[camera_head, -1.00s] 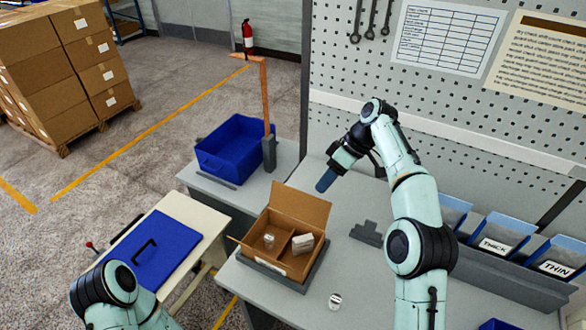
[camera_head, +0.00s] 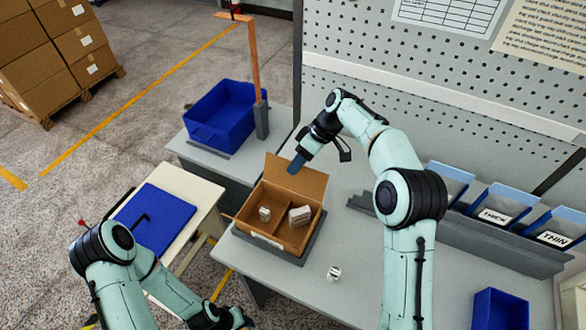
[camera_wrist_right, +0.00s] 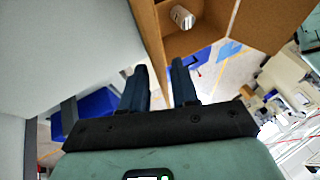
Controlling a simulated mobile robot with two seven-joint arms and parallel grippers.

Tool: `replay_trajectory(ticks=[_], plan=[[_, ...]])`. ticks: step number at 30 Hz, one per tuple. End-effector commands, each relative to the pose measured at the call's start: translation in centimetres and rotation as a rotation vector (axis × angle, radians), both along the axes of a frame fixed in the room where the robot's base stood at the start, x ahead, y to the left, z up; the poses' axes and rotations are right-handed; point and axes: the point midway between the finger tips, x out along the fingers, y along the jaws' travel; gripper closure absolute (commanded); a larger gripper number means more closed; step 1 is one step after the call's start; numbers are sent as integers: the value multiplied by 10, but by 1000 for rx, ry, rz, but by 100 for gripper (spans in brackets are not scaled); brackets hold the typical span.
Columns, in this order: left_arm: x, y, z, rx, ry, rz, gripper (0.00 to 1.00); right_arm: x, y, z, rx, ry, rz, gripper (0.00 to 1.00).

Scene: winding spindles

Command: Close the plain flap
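An open cardboard box (camera_head: 283,244) sits on the grey table in the head view. Its tall back flap (camera_head: 304,184) stands up, tilted back, with no marking visible. A pale label (camera_head: 266,241) shows on the front side. The box has two compartments, with a small metallic piece (camera_head: 264,214) in the left and a pale block (camera_head: 300,215) in the right. My right gripper (camera_head: 297,164) is at the flap's top edge. In the right wrist view its fingers (camera_wrist_right: 160,82) are apart, with a cardboard panel (camera_wrist_right: 149,35) reaching toward the gap; contact is unclear. My left gripper (camera_head: 240,320) is low, partly cut off.
A grey raised edge (camera_head: 270,254) surrounds the box's front. A small metallic cylinder (camera_head: 333,273) lies on the table. Blue bins labelled THICK (camera_head: 494,216) and THIN (camera_head: 555,239) stand right. A blue tote (camera_head: 222,112) and a blue panel (camera_head: 157,219) are left.

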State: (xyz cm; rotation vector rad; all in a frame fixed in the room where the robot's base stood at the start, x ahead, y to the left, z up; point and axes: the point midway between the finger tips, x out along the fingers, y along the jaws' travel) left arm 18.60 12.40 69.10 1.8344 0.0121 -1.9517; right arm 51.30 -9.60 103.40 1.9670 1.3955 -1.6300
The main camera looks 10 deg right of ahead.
Motion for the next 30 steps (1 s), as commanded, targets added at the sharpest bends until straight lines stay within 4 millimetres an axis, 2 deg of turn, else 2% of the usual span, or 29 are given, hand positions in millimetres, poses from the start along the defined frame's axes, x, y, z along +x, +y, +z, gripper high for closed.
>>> replay_trajectory(ticks=[6, 17, 19, 20, 30], plan=[[0, 0, 0, 0, 0, 0, 57, -2, 12, -21, -1, 0, 0, 71], [0, 0, 0, 0, 0, 0, 57, -2, 14, -25, 0, 0, 0, 71], [0, 0, 0, 0, 0, 0, 57, -2, 14, -24, 0, 0, 0, 94], [0, 0, 0, 0, 0, 0, 57, -2, 14, -24, 0, 0, 0, 100], [0, 0, 0, 0, 0, 0, 57, -2, 14, -24, -1, -1, 0, 100]])
